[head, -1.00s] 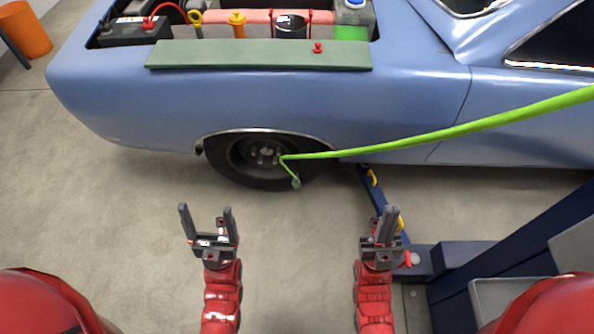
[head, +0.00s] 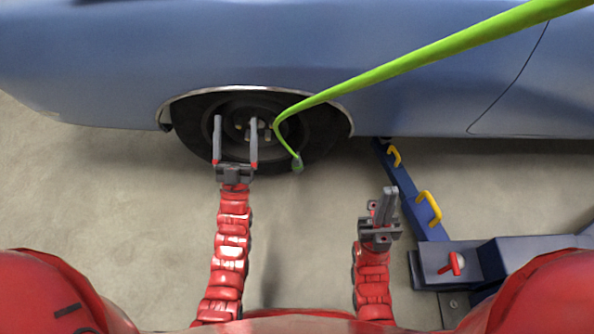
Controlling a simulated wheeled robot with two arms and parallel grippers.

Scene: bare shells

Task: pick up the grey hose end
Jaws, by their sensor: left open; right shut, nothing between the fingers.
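The hose comes in from the upper right and bends down just above the end. My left gripper (head: 235,138) is open and empty, with its fingers pointing up the picture in front of the wheel. It is left of the hose end and apart from it. My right gripper (head: 385,205) is shut and empty, lower and to the right of the hose end.
The blue car (head: 420,105) fills the top of the view, with its dark wheel (head: 195,140) under the arch. A blue lift arm (head: 412,195) with yellow handles and a dark base (head: 480,262) stand at the right. The concrete floor (head: 90,190) at the left is clear.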

